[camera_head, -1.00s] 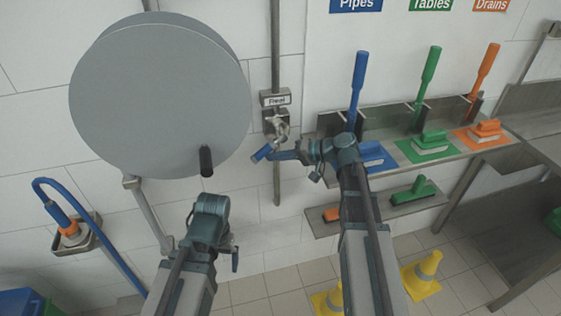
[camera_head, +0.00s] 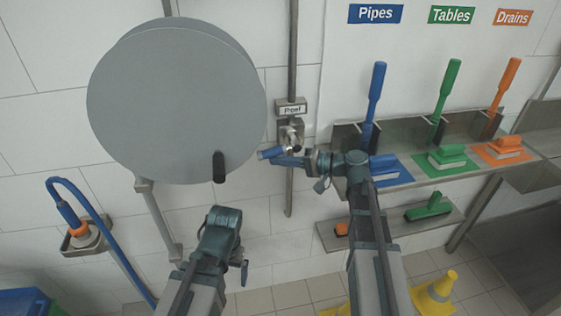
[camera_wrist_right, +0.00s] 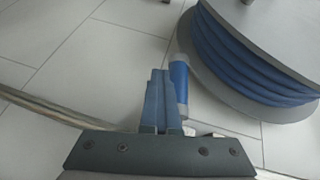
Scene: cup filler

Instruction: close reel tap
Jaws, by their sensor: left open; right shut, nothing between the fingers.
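The reel tap (camera_head: 291,133) is a metal valve on a wall pipe, under a small sign reading Reel. Its blue lever handle (camera_head: 268,153) points left and slightly down. My right gripper (camera_head: 278,160) is shut and empty, right under the handle. In the right wrist view, the blue handle (camera_wrist_right: 179,82) stands just right of the shut fingers (camera_wrist_right: 160,75), touching or nearly so. My left gripper (camera_head: 244,271) is low in the head view, below the reel and away from the tap. It is open, though its fingers are mostly hidden.
A large grey hose reel (camera_head: 175,100) is left of the tap, with a dark knob at its lower edge. Blue hose (camera_wrist_right: 240,60) is wound on it. A shelf (camera_head: 460,178) with coloured brushes is at right. A hose holder (camera_head: 85,238) hangs at left. Yellow cones (camera_head: 435,293) stand below.

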